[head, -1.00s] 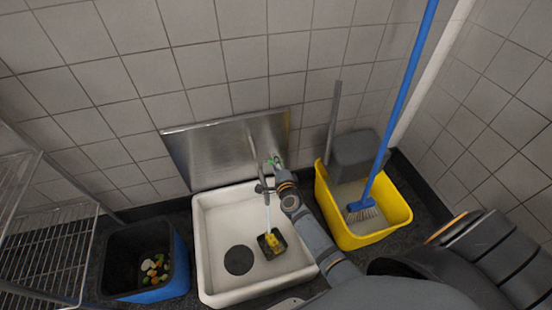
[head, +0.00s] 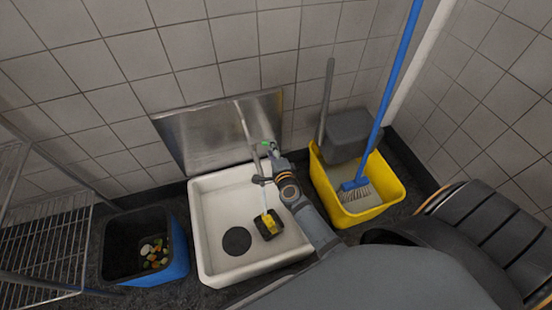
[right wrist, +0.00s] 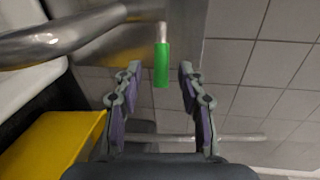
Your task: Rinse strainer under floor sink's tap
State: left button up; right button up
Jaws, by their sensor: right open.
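The white floor sink (head: 207,235) stands against the wall, with a dark round spot (head: 237,240) on its bottom. A small dark square strainer (head: 274,234) with yellow on it lies in the sink, right of that spot. The metal tap (head: 257,180) reaches over the sink; a thin pale streak, like running water, drops from it onto the strainer. My right gripper (head: 268,151) is at the tap's green handle (head: 265,143). In the right wrist view, its open fingers (right wrist: 160,85) stand either side of the green handle (right wrist: 162,66), with gaps on both sides. My left gripper is out of view.
A blue bin (head: 178,257) holding food scraps and a wire rack (head: 45,245) are at left. A steel splash plate (head: 190,135) backs the sink.

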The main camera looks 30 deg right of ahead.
jog(key=v, duration=0.8)
jog(key=shift+s+r, duration=0.1)
